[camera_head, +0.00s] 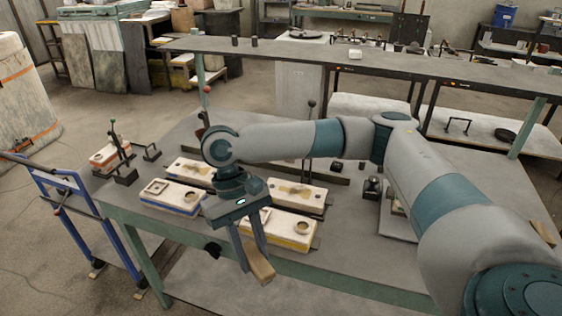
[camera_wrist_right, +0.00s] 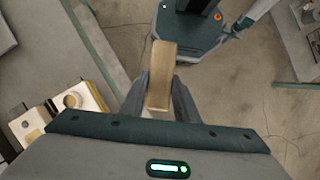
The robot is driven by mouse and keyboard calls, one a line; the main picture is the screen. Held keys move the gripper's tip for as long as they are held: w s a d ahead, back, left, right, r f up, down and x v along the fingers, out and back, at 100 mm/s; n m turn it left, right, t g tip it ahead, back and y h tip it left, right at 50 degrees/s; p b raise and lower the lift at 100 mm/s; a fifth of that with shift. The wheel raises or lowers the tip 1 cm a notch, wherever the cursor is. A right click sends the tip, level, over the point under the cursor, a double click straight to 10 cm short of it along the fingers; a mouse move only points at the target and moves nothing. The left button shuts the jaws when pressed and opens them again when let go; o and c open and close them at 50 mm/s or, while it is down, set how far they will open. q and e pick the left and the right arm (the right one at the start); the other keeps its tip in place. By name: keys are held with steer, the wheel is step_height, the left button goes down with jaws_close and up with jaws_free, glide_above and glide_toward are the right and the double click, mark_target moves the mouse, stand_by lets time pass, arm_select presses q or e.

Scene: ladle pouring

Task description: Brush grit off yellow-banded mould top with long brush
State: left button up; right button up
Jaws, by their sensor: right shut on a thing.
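The yellow-banded mould (camera_head: 297,232) is a pale block with a yellow stripe low on its side and a round cup on top. It sits near the table's front edge, partly hidden by my right gripper. My right gripper (camera_head: 256,262) is shut on a wooden piece (camera_head: 261,271), which looks like the long brush. It points down just in front of the mould, over the table's front edge, apart from the mould top. In the right wrist view the wooden piece (camera_wrist_right: 162,78) is between the fingers; no bristles show. Grit cannot be made out. My left gripper is not in view.
A blue-banded mould (camera_head: 173,198) stands to the left, with more pale moulds (camera_head: 298,197) (camera_head: 190,168) behind. A blue trolley (camera_head: 68,205) is beside the table's left end. Upright rods stand behind the moulds. A long raised shelf (camera_head: 390,67) runs along the back.

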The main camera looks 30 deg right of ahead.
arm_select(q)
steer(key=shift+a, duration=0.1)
arm_select(e)
steer(key=shift+w, duration=0.1)
